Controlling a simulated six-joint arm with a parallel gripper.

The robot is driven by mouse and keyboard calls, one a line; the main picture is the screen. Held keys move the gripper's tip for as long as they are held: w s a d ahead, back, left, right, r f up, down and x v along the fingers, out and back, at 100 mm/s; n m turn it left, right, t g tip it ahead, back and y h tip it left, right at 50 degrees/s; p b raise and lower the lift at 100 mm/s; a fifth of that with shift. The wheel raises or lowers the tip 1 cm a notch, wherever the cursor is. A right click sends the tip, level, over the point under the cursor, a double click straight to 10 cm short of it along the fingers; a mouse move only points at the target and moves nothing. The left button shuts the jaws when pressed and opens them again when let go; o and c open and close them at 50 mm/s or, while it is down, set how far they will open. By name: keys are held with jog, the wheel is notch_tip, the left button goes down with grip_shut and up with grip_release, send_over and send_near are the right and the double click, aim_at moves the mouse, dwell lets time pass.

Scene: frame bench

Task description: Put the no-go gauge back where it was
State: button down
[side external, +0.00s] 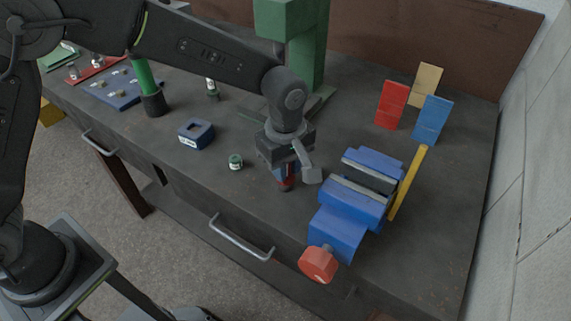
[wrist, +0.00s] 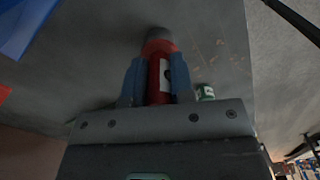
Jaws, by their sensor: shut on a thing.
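The no-go gauge appears to be the red cylinder (wrist: 154,75) with a white label and a grey end. My gripper (wrist: 152,85) is shut on it, with a blue finger on each side. In the side view my gripper (side external: 287,172) points down at the bench, left of the blue vise. The red gauge (side external: 287,183) shows below it, its dark end close to the bench top; I cannot tell whether it touches. A blue block with a square opening and a white label (side external: 187,141) sits on the bench to the left. The label's writing is too small to read.
A small green-and-white cylinder (side external: 236,162) stands left of my gripper. The blue vise (side external: 340,205) with a red knob (side external: 318,264) is close on the right. A green column (side external: 308,60) rises behind. Red, tan and blue plates (side external: 391,105) stand at the back right.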

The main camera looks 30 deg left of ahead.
jog(key=shift+f, duration=0.15)
jog(key=c, duration=1)
grip_release()
notch_tip(320, 180, up, 12)
jog(key=shift+a+r, duration=0.1)
jog(key=shift+r, duration=0.15)
jog(key=s+a+r+m+t, duration=0.2)
jog(key=s+a+r+m, duration=0.15)
jog(key=s+a, duration=0.35)
jog(key=s+a+r+m+t, duration=0.25)
jog(key=s+a+m, duration=0.3)
jog(key=a, duration=0.35)
jog(key=shift+s+a+f+m+t, duration=0.2)
jog(key=shift+s+a+f+m, duration=0.2)
jog(key=shift+s+a+m, duration=0.6)
jog(key=shift+s+a+f+m+t, duration=0.15)
jog(key=shift+s+a+f+m, duration=0.25)
jog(key=shift+s, duration=1.15)
jog(key=shift+s+a+f+m+t, duration=0.2)
jog(key=shift+s+a+f+m, duration=0.2)
jog(key=shift+s+a+m, duration=0.6)
